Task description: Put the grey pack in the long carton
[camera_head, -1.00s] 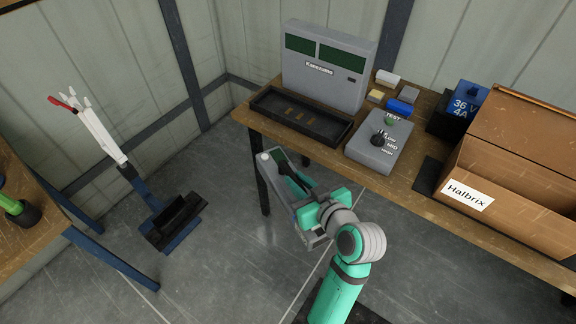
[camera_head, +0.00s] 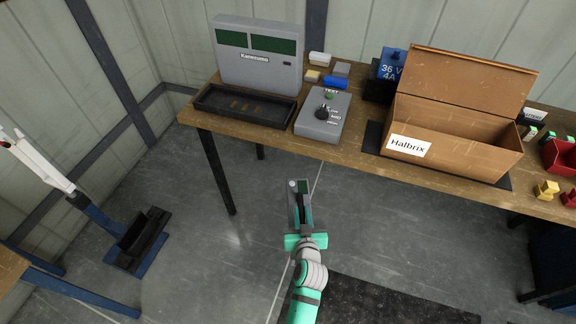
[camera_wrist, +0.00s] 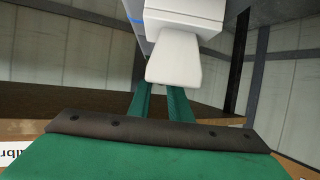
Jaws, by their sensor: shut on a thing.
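The grey pack (camera_head: 293,207) is a long grey body with a dark strip, held out in front of the table at the lower middle of the head view. My gripper (camera_head: 305,240), with green parts, is shut on it. In the wrist view the pack (camera_wrist: 183,28) shows pale at the top, beyond the green fingers (camera_wrist: 160,105); its far end is cut off. The long carton (camera_head: 455,150), brown cardboard labelled "Halbrix", stands on the table to the upper right of my gripper. Its lid is raised at the back. The visible part of its inside looks empty.
The wooden table (camera_head: 350,160) also bears a black tray (camera_head: 243,106), the Kanezumo unit (camera_head: 257,72), a grey dial box (camera_head: 322,122) and a blue charger (camera_head: 391,65). A red bin (camera_head: 560,157) and small yellow and red parts lie right of the carton. Floor before the table is open.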

